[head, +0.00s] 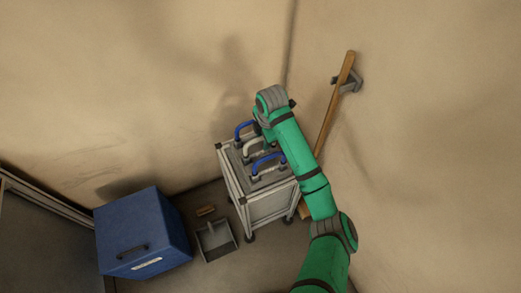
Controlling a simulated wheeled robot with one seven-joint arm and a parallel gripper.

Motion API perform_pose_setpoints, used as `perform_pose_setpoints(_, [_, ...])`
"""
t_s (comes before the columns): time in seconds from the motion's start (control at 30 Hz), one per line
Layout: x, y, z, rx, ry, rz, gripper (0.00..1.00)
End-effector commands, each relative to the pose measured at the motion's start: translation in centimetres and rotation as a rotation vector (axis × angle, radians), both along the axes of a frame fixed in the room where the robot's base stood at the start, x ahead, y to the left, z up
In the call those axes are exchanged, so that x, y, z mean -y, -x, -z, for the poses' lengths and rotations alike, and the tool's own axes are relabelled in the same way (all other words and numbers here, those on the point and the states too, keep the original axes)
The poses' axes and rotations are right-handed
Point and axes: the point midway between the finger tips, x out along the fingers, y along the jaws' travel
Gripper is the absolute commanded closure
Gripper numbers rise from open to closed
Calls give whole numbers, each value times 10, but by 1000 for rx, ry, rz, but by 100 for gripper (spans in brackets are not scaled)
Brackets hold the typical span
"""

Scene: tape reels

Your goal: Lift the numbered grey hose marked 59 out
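Several curved, hose-like loops stand on top of a small grey trolley (271,208). A pale grey loop (252,146) is in the middle, with a blue loop (243,127) behind it and another blue loop (268,159) in front. No number can be read on any of them, so I cannot tell which is marked 59. My green arm reaches over the trolley from the lower right. Its wrist is above the right part of the trolley top, close to the loops. My gripper is mostly hidden under the wrist, and its fingers cannot be made out.
A blue box (143,228) stands on the floor at left. A grey dustpan (215,240) and a small brown brush (206,211) lie between it and the trolley. A wooden pole (335,100) leans at a wall bracket (350,82) on the right. Walls close in behind and right.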

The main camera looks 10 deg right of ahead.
Motion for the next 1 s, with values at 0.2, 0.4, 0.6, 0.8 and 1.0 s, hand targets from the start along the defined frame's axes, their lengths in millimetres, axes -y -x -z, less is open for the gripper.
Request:
perform_pose_setpoints(0.2, [-10, -9, 31, -3, -2, -15, 65])
perform_pose_setpoints(0.4, [-11, -12, 41, -1, -1, -16, 65])
perform_pose_setpoints(0.6, [-9, -12, 41, 0, 0, -13, 70])
perform_pose_setpoints(0.8, [-4, -11, 41, 0, -1, -6, 100])
perform_pose_setpoints(1.0, [-4, -11, 40, 0, 0, -6, 100])
